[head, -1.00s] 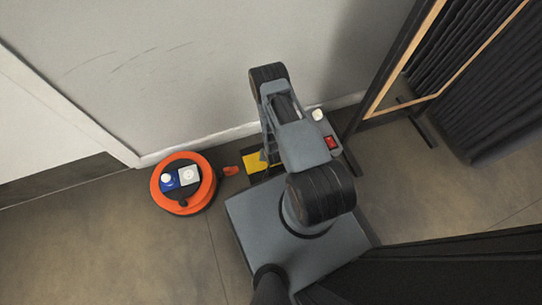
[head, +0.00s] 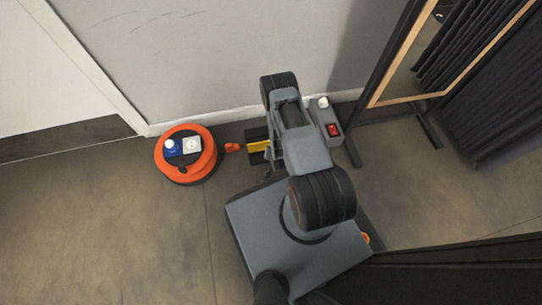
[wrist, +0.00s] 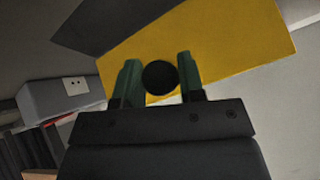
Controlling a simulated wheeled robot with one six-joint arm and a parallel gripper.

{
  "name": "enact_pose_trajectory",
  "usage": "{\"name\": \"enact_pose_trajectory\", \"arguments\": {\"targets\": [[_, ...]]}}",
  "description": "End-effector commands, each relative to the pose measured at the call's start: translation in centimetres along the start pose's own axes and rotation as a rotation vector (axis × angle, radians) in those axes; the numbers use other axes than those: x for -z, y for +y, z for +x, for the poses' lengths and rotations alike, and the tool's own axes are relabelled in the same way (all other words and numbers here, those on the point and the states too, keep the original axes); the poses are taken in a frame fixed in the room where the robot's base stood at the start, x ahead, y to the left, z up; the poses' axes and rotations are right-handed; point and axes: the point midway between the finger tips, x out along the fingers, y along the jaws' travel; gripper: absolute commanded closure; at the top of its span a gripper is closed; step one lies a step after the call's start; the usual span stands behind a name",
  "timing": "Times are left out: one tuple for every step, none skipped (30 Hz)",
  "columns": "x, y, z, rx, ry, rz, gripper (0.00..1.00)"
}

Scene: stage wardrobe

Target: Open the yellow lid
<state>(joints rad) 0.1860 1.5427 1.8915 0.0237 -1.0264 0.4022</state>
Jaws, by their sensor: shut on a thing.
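The yellow lid (wrist: 225,45) fills the upper part of the wrist view, tilted, with a round black knob (wrist: 160,77) on it. My gripper (wrist: 159,84) has its two green fingers on either side of the knob and is shut on it. In the head view the lid (head: 259,146) shows as a narrow yellow strip with dark areas beside it, low by the wall. My arm covers part of it there, and my fingertips are hidden.
An orange cable reel (head: 208,160) with sockets stands on the floor left of the lid, with a small orange piece (head: 232,147) between them. The wall is close behind. A wood-framed mirror (head: 408,99) stands right. Floor at the left front is clear.

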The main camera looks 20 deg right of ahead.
Motion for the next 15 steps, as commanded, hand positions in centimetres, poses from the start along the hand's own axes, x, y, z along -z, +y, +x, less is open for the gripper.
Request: {"name": "enact_pose_trajectory", "arguments": {"targets": [[-0.42, 0.53, 0.31, -0.007, 0.009, 0.009, 1.00], [-0.37, 0.54, 0.37, -0.004, 0.019, 0.010, 1.00], [-0.30, 0.55, 0.43, 0.000, 0.031, 0.012, 1.00], [-0.24, 0.55, 0.47, 0.002, 0.039, 0.012, 1.00], [-0.21, 0.57, 0.50, 0.004, 0.046, 0.013, 1.00], [-0.16, 0.57, 0.53, 0.007, 0.054, 0.014, 1.00], [-0.11, 0.58, 0.55, 0.009, 0.060, 0.014, 1.00], [-0.08, 0.58, 0.57, 0.010, 0.064, 0.015, 1.00], [-0.04, 0.59, 0.58, 0.011, 0.068, 0.015, 1.00], [-0.01, 0.59, 0.59, 0.012, 0.071, 0.016, 1.00], [0.02, 0.59, 0.59, 0.012, 0.073, 0.016, 1.00], [0.06, 0.59, 0.59, 0.013, 0.076, 0.016, 1.00], [0.09, 0.58, 0.59, 0.014, 0.077, 0.016, 1.00], [0.11, 0.58, 0.59, 0.014, 0.078, 0.016, 1.00], [0.15, 0.57, 0.59, 0.014, 0.079, 0.017, 1.00]]}}
